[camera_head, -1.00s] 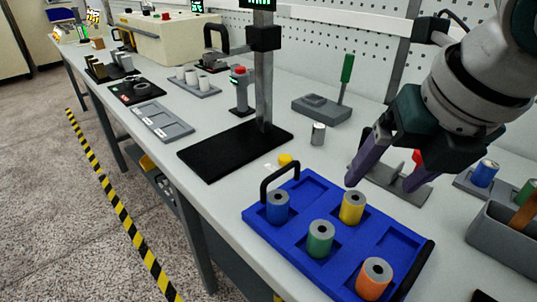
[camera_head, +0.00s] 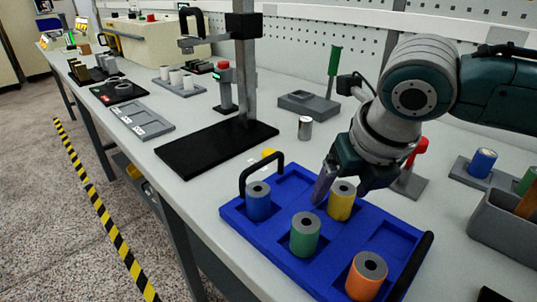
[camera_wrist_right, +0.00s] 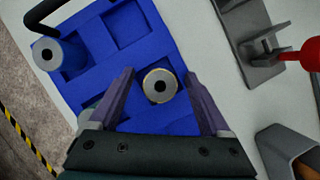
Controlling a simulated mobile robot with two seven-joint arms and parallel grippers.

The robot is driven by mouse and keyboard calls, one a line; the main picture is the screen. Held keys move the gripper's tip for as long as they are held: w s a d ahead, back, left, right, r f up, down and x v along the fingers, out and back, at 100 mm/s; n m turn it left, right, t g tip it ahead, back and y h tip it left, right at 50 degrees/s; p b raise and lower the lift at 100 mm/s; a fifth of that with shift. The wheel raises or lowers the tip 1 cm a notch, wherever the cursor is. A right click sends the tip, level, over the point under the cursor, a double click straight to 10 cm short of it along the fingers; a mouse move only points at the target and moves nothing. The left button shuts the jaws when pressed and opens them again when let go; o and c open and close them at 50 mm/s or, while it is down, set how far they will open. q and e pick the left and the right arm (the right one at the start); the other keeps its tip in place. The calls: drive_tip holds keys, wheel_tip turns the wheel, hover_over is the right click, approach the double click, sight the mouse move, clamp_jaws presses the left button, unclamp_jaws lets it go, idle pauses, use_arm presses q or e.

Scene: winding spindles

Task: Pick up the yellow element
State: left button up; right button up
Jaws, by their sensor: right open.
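The yellow element (camera_head: 341,200) is an upright cylinder with a grey top and a dark centre hole, standing in a compartment of the blue tray (camera_head: 278,240). My right gripper (camera_head: 338,190) is open, with its purple fingers beside the yellow element. In the right wrist view the yellow element (camera_wrist_right: 160,86) shows from above between the two open fingers (camera_wrist_right: 160,95), with a gap on each side. In the head view the right-hand finger is largely hidden. My left gripper is not in view.
The tray also holds a blue element (camera_head: 258,202), a green element (camera_head: 305,235) and an orange element (camera_head: 366,277). It has a black handle (camera_head: 262,166) at the left. A grey bin (camera_head: 500,232) stands to the right. A black stand base (camera_head: 215,148) lies behind.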

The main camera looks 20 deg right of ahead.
drive_tip(key=shift+f, duration=0.1)
drive_tip(key=shift+c, duration=0.3)
clamp_jaws()
